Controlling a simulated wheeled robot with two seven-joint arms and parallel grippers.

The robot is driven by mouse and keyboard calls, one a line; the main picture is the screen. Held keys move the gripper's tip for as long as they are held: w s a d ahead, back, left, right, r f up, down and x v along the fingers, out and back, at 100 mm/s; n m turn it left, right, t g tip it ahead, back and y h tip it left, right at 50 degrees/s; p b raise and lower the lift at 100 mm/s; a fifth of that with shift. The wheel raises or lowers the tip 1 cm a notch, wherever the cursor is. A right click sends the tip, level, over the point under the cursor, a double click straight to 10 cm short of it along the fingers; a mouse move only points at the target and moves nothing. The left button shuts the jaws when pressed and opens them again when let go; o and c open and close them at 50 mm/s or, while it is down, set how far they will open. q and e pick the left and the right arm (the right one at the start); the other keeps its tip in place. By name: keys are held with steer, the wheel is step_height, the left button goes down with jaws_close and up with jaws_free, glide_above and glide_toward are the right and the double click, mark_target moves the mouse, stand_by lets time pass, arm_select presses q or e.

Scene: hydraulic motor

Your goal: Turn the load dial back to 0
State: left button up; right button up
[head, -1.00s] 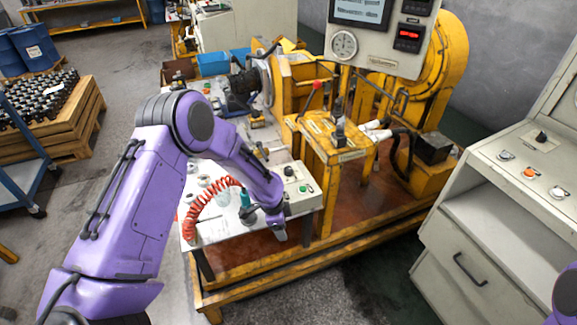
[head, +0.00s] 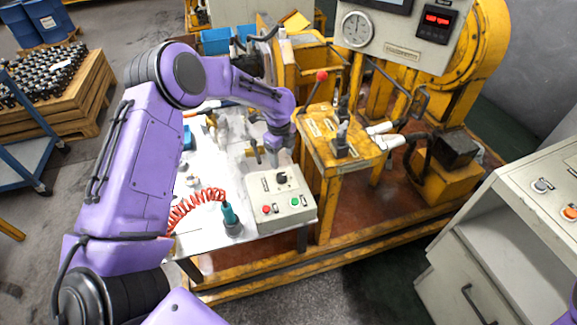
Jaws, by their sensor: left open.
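A light grey control box (head: 270,206) stands on the white table beside the yellow machine. On its top is a black dial knob (head: 281,178), with a red button and a green button nearer its front edge. The dial's markings and pointer are too small to read. My left gripper (head: 278,157) points down just behind the dial. It is open and appears empty, apart from the knob.
A teal-handled tool (head: 229,217) with a red coiled hose (head: 190,204) stands left of the box. A yellow stand (head: 340,140) with a red-knobbed lever (head: 321,76) rises to the right. A gauge panel (head: 395,32) is above. A grey cabinet (head: 500,230) is at right.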

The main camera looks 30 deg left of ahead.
mark_target(282, 174)
arm_select(q)
steer(key=s+f, duration=0.1)
steer(key=f+p, duration=0.1)
steer(key=f, duration=0.1)
steer(key=s+f, duration=0.1)
steer(key=f, duration=0.1)
steer(key=shift+s+f, duration=0.25)
steer(key=shift+s, duration=0.05)
steer(key=w+f, duration=0.2)
steer(key=f, duration=0.1)
steer(key=shift+s+r, duration=0.3)
steer(key=shift+r, duration=0.05)
steer(key=shift+c, duration=0.9)
steer(key=shift+s+r, duration=0.1)
steer(key=shift+s, duration=0.05)
steer(key=c, duration=0.9)
arm_select(e)
steer(key=shift+s+r, duration=1.05)
